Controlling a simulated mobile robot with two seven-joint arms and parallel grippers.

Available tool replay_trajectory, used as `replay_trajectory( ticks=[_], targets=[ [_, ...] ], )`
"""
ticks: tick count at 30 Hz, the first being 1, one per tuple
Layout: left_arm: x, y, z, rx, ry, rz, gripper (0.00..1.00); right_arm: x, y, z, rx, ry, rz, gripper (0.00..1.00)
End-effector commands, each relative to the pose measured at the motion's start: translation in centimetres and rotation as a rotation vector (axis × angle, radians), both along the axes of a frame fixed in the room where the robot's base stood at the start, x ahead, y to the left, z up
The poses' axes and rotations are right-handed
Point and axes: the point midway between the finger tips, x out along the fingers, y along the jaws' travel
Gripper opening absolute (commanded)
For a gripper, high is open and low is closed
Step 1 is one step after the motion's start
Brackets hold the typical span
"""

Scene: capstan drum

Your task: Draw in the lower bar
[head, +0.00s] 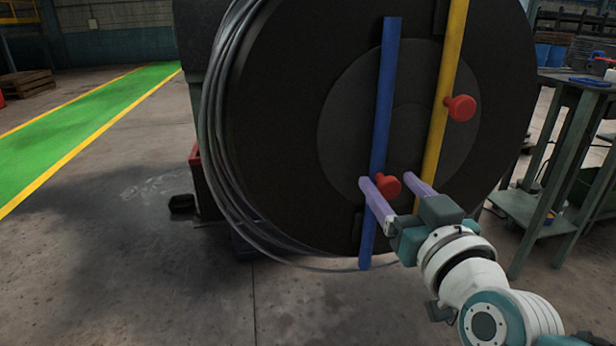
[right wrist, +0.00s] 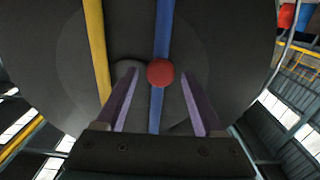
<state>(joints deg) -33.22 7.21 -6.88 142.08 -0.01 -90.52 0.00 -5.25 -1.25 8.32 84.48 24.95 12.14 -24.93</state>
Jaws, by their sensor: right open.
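A large dark drum (head: 290,130) faces me with two upright bars on its front. The blue bar (head: 385,95) reaches lower, past the drum's bottom edge, and has a red knob (head: 387,186) low on it. The yellow bar (head: 447,90) to its right reaches higher and has its own red knob (head: 460,108). My right gripper (head: 388,181) is open, its purple fingers on either side of the blue bar's knob. In the right wrist view the knob (right wrist: 160,72) lies between the fingertips with gaps both sides; how deep it sits is unclear. My left gripper is out of view.
Loops of grey cable (head: 222,150) hang around the drum's left side. A metal workbench (head: 572,95) with tools stands at the right. A small dark block (head: 181,203) lies on the floor at the left. The floor there and the green walkway (head: 85,125) are mostly clear.

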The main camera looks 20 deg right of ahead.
Motion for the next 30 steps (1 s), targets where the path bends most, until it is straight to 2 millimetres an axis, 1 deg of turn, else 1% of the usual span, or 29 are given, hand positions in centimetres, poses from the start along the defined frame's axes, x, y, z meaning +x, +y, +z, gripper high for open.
replay_trajectory(
  ticks=[1, 6, 9, 12, 15, 18, 30],
  targets=[
    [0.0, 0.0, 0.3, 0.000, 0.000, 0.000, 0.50, -1.0, 0.2, 0.1, 0.001, 0.004, 0.000, 0.70],
    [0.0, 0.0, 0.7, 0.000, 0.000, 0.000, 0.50, -4.3, 1.1, 0.1, 0.001, 0.003, 0.000, 0.70],
    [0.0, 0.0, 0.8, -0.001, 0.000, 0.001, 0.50, -6.0, 1.4, 0.1, 0.001, 0.001, -0.001, 0.70],
    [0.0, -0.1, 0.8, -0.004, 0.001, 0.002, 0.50, -7.3, 1.8, 0.1, -0.001, -0.001, 0.000, 0.70],
    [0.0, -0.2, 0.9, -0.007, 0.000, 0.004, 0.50, -8.0, 2.0, 0.1, -0.001, -0.002, 0.000, 0.70],
    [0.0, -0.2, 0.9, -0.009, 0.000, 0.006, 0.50, -8.2, 2.0, 0.1, -0.001, -0.003, 0.000, 0.70],
    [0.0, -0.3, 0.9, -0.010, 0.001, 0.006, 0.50, -8.2, 2.0, 0.1, -0.001, -0.003, 0.000, 0.70]
  ],
)
